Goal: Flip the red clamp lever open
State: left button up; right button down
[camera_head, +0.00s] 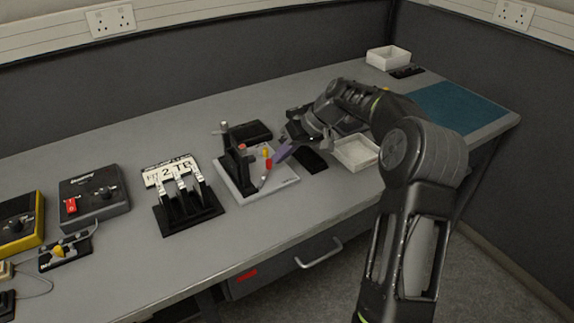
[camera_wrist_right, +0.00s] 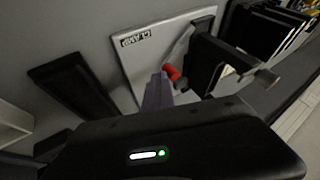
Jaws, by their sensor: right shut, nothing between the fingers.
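The clamp stands on a light grey base plate (camera_head: 285,183), which also shows in the wrist view (camera_wrist_right: 128,60) with the word "CLAMP". It has a black upright body (camera_head: 238,168), also in the wrist view (camera_wrist_right: 205,60). The red lever grip (camera_head: 268,165) sits at the clamp's right side, and red shows in the wrist view (camera_wrist_right: 171,72). My right gripper (camera_head: 279,155) has purple fingers, shut and empty. Its fingertips (camera_wrist_right: 157,88) are right beside the red grip; I cannot tell whether they touch. My left gripper is out of view.
A switch rack (camera_head: 188,208) labelled "2 TB" stands left of the clamp, with a grey box with a red switch (camera_head: 95,200) beyond. A black tray (camera_head: 310,162) and white bin (camera_head: 358,152) lie under or near my arm. Bare bench runs along the front.

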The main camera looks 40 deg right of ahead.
jog(key=shift+w+a+n, duration=0.15)
jog(key=shift+w+n, duration=0.2)
jog(key=shift+n, duration=0.05)
jog(key=shift+w+a, duration=0.35)
jog(key=shift+w, duration=0.4)
jog(key=shift+s, duration=0.1)
jog(key=shift+s+a+f+b, duration=0.1)
jog(key=shift+s+a+b, duration=0.1)
jog(key=shift+s+b, duration=0.1)
jog(key=shift+s+a+b, duration=0.25)
jog(key=shift+a+b, duration=0.05)
